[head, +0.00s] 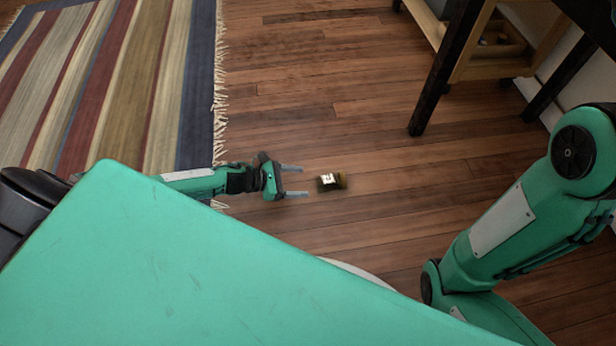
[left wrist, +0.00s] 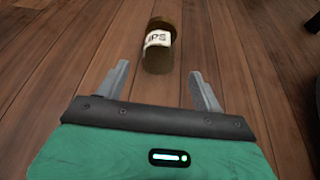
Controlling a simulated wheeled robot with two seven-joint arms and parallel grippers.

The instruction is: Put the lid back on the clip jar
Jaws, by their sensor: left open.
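The clip jar (head: 342,181) is a small dark olive-brown jar with a white label, on the wooden floor. In the left wrist view the jar (left wrist: 158,63) shows label letters ending in "IPS". I cannot tell for sure whether it stands or lies. My left gripper (head: 294,182) is open and empty, its two fingers pointing at the jar from the left. In the left wrist view the jar is just beyond the open fingertips (left wrist: 159,70), apart from them. I cannot make out a separate lid in either view. My right gripper is out of view.
A striped fringed rug (head: 130,80) covers the floor at upper left. A dark table leg (head: 440,75) and a low wooden shelf cart (head: 490,62) stand at upper right. The floor around the jar is clear.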

